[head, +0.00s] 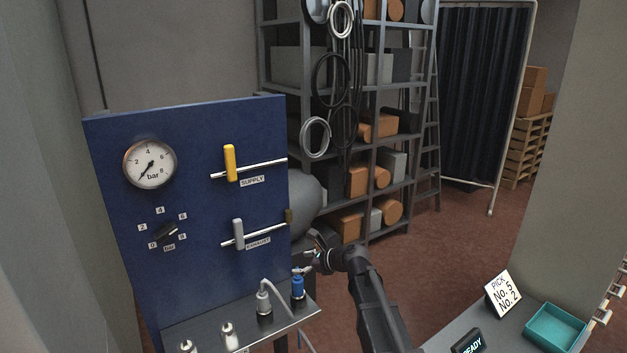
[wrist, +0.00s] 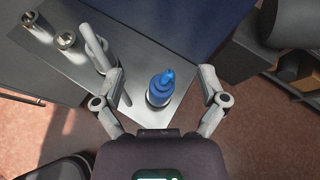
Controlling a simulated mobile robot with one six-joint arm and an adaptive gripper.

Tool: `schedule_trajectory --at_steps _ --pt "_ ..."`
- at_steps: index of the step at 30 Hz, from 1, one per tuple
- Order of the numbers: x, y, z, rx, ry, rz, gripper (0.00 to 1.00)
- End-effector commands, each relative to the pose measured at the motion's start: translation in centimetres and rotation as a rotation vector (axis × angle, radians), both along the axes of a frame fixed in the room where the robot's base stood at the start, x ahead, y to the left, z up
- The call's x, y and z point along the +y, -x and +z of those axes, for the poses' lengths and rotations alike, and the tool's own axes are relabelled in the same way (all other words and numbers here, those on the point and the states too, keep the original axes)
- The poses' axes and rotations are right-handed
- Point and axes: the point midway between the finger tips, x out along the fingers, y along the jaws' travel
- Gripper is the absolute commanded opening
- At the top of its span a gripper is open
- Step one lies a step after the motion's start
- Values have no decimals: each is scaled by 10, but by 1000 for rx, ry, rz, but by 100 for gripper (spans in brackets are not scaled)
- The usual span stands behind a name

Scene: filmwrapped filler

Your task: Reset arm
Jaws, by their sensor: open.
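My gripper (head: 308,262) is at the right end of the grey shelf under the blue panel in the head view. In the wrist view my gripper (wrist: 162,88) is open, its two fingers wide apart. A blue-topped fitting (wrist: 160,88) stands upright on the shelf between the fingers, with a gap on both sides. The same blue fitting (head: 298,287) shows in the head view just below the gripper. Nothing is held.
The blue panel (head: 200,270) carries a gauge (head: 150,163), a dial (head: 167,232), a yellow supply lever (head: 230,162) and a grey exhaust lever (head: 238,232). A hosed grey fitting (head: 264,300) stands beside the blue one. A teal tray (head: 555,327) and a sign (head: 503,293) are right.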

Motion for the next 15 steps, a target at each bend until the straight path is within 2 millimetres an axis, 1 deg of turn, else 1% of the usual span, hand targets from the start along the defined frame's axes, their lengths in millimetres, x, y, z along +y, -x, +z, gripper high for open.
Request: schedule_trajectory --at_steps 1,8,15 --pt "-5 9 -5 -32 48 29 92" --pt "-35 50 -34 -216 348 246 92" --pt "-76 96 -63 -382 654 542 92"
